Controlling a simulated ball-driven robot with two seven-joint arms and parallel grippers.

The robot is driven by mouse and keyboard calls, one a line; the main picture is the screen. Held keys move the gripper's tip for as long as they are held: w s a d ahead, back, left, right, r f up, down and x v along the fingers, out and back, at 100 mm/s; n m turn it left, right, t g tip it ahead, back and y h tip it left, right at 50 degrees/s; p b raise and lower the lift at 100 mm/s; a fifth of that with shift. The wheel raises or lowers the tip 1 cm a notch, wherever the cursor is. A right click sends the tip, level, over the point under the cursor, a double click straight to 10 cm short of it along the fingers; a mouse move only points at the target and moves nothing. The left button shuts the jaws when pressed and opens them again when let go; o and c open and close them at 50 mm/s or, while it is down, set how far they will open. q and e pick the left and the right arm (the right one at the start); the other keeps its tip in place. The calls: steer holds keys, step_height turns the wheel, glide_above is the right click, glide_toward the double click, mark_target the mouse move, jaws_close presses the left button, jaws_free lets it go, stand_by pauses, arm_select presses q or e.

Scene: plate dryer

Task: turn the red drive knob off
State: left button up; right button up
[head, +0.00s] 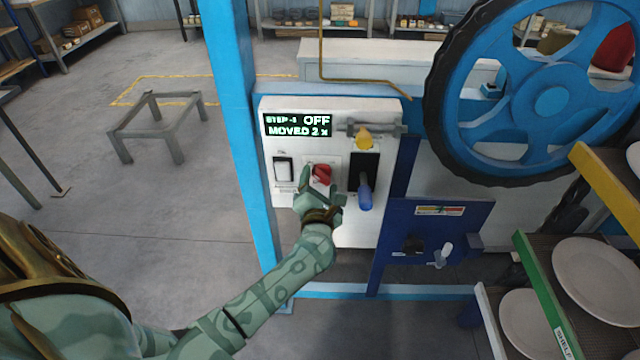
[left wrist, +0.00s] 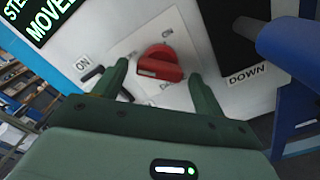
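The red drive knob (head: 321,174) is on the white control panel (head: 345,222), below a display (head: 297,124) reading "OFF" and "MOVED 2 x". In the left wrist view the knob (left wrist: 160,63) sits on a pale plate, and the small labels around it are hard to read. My left gripper (head: 320,185) is at the panel; in the left wrist view its fingers (left wrist: 160,74) are open, one on each side of the knob, with gaps visible. I cannot tell how far they reach over it. My right gripper is out of view.
A rocker switch (head: 284,170) is left of the knob. A blue lever (head: 365,191) is to its right, near a "DOWN" label. A yellow knob (head: 364,138) is above the lever. A large blue wheel (head: 541,84) and plates (head: 596,281) stand at right.

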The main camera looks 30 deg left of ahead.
arm_select(q)
steer(key=p+v, duration=0.1)
steer(key=v, duration=1.5)
steer(key=shift+s+d, duration=0.1)
steer(key=shift+d, duration=0.05)
